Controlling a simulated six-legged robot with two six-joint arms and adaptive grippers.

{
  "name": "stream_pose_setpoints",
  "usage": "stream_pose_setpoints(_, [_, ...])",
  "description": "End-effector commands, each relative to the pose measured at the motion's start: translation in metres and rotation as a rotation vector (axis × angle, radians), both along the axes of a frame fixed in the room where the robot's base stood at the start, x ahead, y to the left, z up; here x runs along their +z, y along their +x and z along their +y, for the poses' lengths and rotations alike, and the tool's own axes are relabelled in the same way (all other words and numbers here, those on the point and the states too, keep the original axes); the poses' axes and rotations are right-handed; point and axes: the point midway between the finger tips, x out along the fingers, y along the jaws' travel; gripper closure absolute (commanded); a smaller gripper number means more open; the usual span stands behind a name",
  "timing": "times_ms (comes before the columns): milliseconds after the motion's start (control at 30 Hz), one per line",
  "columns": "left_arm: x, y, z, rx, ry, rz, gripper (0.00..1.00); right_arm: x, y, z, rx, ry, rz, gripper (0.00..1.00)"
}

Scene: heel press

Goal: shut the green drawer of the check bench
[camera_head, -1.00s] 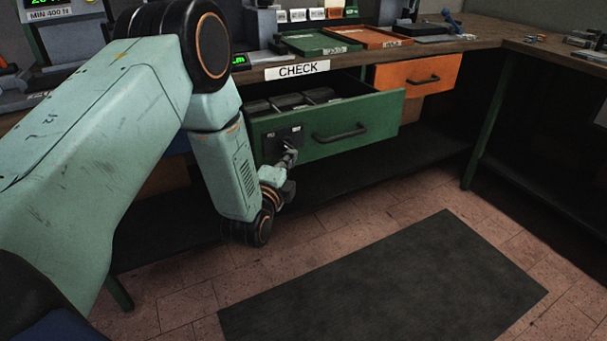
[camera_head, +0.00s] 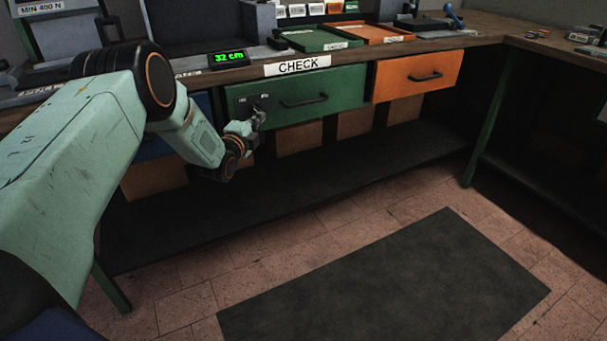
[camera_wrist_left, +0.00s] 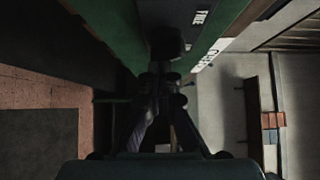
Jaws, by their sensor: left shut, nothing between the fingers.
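The green drawer (camera_head: 335,92) sits under the bench top below the CHECK label (camera_head: 297,66). Its front looks about level with the bench front, and no inside of it shows. It has a dark bar handle (camera_head: 304,101) and a small black plate (camera_head: 254,103) at its left end. My left gripper (camera_head: 259,114) is shut and empty, its tips at or very near the black plate. In the left wrist view the shut fingers (camera_wrist_left: 165,78) point at the green front (camera_wrist_left: 122,32); contact itself is hidden. My right gripper is not in view.
The orange drawer (camera_head: 416,77) beside it stands slightly proud. A green tray (camera_head: 322,41) and an orange tray (camera_head: 368,33) lie on the bench top. A green display (camera_head: 229,58) reads 32 cm. A dark mat (camera_head: 385,280) lies on the open floor.

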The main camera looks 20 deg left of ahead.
Motion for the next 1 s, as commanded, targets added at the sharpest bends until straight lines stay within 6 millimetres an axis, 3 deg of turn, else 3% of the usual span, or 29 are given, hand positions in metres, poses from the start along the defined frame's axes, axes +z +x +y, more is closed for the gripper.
stream_pose_setpoints(1000, [0.0030,0.0020,-0.0015,0.003,-0.001,-0.003,1.00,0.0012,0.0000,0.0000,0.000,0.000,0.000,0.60])
